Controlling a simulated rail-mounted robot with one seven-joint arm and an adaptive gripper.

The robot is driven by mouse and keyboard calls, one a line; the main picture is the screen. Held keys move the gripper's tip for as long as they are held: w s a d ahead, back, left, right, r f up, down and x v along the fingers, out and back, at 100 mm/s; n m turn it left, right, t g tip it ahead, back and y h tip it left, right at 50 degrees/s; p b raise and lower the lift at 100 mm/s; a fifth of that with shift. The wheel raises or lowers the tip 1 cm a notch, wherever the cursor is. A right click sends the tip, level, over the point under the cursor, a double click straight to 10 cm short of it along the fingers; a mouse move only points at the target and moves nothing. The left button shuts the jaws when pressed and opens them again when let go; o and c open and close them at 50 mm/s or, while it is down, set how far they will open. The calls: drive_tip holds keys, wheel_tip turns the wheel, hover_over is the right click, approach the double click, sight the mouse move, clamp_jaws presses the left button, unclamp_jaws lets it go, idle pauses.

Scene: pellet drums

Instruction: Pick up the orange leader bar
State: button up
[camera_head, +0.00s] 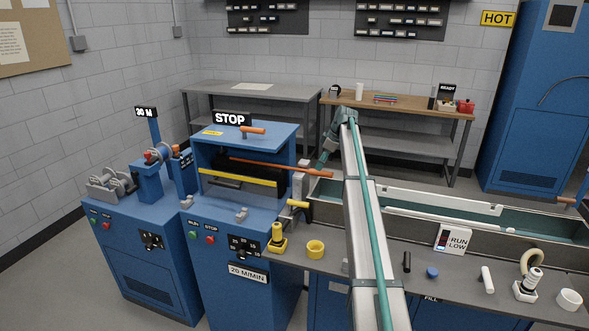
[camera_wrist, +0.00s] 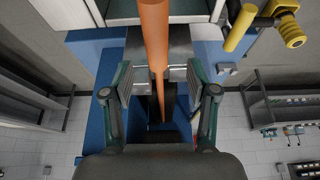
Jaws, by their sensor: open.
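The orange leader bar (camera_head: 275,167) lies across the front opening of the blue machine under the STOP sign. Its right end sticks out past the machine's side. My gripper (camera_head: 322,160) is at that right end, partly hidden by my wrist. In the wrist view the bar (camera_wrist: 154,35) runs down the middle of the picture, between the two open pads of my gripper (camera_wrist: 160,84). Gaps show on both sides of the bar, and neither pad appears to touch it. The bar's far part narrows towards the machine.
The blue machine (camera_head: 245,222) has a yellow edge strip below the bar. A yellow handle (camera_head: 298,204) stands near its right side and also shows in the wrist view (camera_wrist: 240,27). A long trough (camera_head: 470,208) lies to the right. A yellow ring (camera_head: 315,249) sits on the bench.

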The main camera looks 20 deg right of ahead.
drive_tip(key=shift+w+p+x, duration=0.2)
drive_tip(key=shift+p+x, duration=0.8)
drive_tip(key=shift+x, duration=1.2)
clamp_jaws()
drive_tip(key=shift+r, duration=0.15)
